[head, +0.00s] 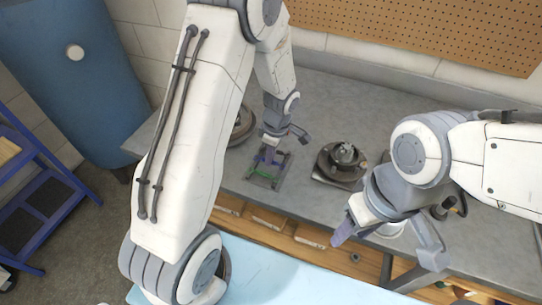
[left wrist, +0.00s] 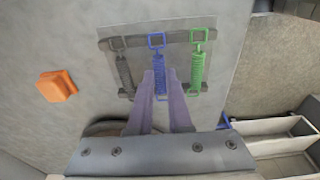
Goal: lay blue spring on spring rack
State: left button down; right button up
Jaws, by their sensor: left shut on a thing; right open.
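My left gripper (head: 268,155) reaches down over the spring rack (head: 262,183) on the grey bench. In the left wrist view its purple fingers (left wrist: 160,88) are shut on the blue spring (left wrist: 158,68). The blue spring lines up with the middle of the rack (left wrist: 138,42), its top loop over the dark upper bar. My right gripper (head: 388,245) is open and empty, at the bench's front edge.
A round dark part on a plate (head: 342,163) stands right of the rack. Another round part (head: 243,125) is partly hidden behind my left arm. An orange block (left wrist: 57,86) lies beside the rack. Open wooden drawers (head: 290,232) are below the bench front.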

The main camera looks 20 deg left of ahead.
pick_arm(q)
jog(key=shift+f+b, duration=0.15)
jog(key=shift+b, duration=0.2)
dwell(0.3)
jog(key=c, duration=0.8)
grip_release()
jog(key=shift+c, duration=1.4)
jog(key=shift+r+p, duration=2.35)
jog(key=shift+r, duration=1.25)
